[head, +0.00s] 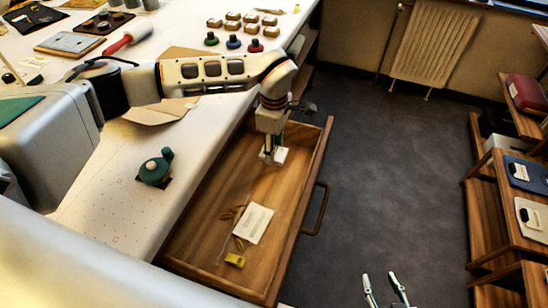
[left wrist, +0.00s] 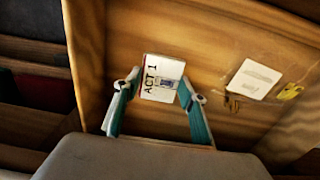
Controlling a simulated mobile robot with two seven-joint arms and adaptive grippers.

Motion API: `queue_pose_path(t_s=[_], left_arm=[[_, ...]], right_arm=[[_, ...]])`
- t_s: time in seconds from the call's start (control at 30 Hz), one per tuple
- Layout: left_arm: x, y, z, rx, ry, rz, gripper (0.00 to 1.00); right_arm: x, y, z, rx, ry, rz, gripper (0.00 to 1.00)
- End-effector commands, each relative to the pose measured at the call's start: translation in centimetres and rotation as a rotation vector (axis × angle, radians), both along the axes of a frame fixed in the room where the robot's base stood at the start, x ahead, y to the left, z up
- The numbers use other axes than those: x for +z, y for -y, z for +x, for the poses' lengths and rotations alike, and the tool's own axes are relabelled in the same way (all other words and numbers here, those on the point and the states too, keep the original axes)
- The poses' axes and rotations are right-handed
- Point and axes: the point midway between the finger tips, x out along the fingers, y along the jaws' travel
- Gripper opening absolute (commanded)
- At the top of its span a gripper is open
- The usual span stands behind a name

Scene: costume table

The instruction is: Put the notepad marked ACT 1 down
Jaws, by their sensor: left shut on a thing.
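My left gripper (head: 272,153) reaches down into the open wooden drawer (head: 208,222), near its far end. It is shut on a small white notepad (head: 281,155). In the left wrist view the notepad (left wrist: 150,92) lies between the two teal-lined fingers (left wrist: 157,95) and shows ACT 1 in black letters. The drawer floor is behind it; I cannot tell whether the notepad touches it. My right gripper (head: 386,289) shows at the bottom edge, fingers apart and empty, over the floor.
A white card (head: 253,223), a brown cord and a yellow item (head: 235,260) lie in the drawer's near part. The drawer floor between them and my left gripper is bare. A green object (head: 154,172) stands on the table near its edge. Shelves (head: 508,205) stand at right.

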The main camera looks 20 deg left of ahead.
Motion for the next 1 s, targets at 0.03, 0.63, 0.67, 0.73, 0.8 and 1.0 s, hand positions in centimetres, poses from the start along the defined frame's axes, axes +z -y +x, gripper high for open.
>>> queue_pose_path(t_s=[0.03, 0.63, 0.67, 0.73, 0.8, 1.0], left_arm=[[-0.2, 0.0, 0.0, 0.0, 0.001, -0.001, 0.18], [-4.4, 0.0, 0.0, 0.0, 0.001, 0.0, 0.18], [-4.5, 0.0, 0.0, 0.0, 0.001, 0.0, 0.18], [-4.6, 0.0, 0.0, 0.0, 0.0, 0.0, 0.18], [-4.7, 0.0, 0.0, 0.0, 0.0, 0.0, 0.46], [-4.7, 0.0, 0.0, 0.0, 0.0, 0.0, 0.58]], right_arm=[[0.0, 0.0, 0.0, 0.0, 0.0, -0.001, 0.4], [-0.3, 0.1, 0.2, 0.0, 0.002, -0.006, 0.4], [-0.3, 0.1, 0.2, 0.0, 0.002, -0.006, 0.4], [-0.3, 0.1, 0.2, 0.0, 0.002, -0.006, 0.4], [-0.3, 0.2, 0.2, 0.0, 0.002, -0.006, 0.4], [-0.3, 0.2, 0.2, 0.0, 0.003, -0.006, 0.4]])
